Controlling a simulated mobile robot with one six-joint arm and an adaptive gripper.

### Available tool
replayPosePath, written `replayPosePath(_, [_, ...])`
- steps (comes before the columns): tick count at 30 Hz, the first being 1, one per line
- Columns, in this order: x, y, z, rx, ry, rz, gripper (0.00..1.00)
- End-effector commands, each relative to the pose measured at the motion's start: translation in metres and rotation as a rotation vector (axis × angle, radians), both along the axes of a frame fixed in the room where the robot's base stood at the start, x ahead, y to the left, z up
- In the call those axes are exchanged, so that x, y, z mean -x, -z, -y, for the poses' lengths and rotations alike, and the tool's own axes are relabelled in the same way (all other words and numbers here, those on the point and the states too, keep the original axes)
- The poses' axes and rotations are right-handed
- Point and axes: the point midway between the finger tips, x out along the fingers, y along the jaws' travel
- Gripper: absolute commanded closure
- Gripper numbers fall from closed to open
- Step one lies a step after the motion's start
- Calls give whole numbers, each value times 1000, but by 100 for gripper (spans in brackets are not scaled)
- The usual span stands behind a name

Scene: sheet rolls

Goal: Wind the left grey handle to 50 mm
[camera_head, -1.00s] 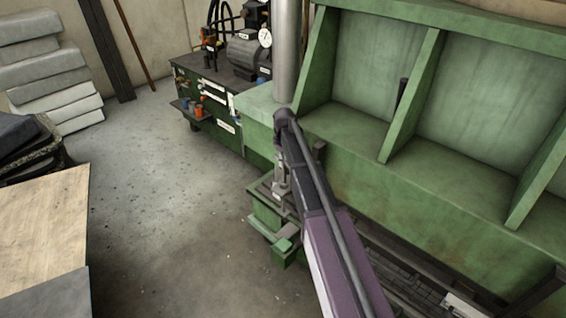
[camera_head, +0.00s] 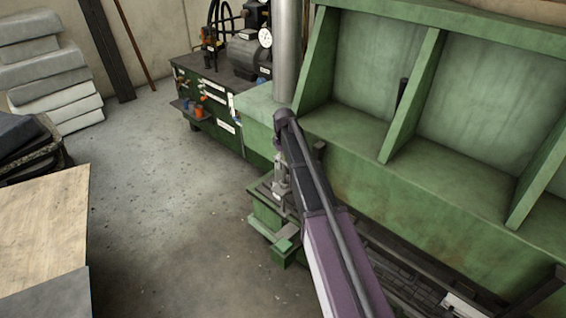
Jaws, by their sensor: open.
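The green machine (camera_head: 350,165) fills the right side, with a low green end frame (camera_head: 268,215) at its left end. A small light-grey upright part (camera_head: 281,182) shows at that end, just left of my arm. I cannot tell whether it is the left grey handle or part of another fitting. No scale or millimetre reading can be made out. My purple and dark arm reaches up from the bottom to a joint near the grey column. My gripper cannot be made out; the arm's far end is hidden behind its own links.
A thick grey column (camera_head: 286,50) rises at the machine's left end. A dark green cabinet (camera_head: 210,110) with a motor and gauge stands behind. Stacked grey slabs (camera_head: 50,75) and a wooden board (camera_head: 40,230) are at left. The concrete floor (camera_head: 160,200) between is clear.

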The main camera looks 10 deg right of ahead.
Motion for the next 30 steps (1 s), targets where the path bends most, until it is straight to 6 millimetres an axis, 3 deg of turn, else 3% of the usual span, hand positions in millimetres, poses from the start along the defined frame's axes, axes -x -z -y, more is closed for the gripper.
replayPosePath(11, [0,-4,0,0,0,0,14])
replayPosePath(30, [0,-57,0,0,1,0,14])
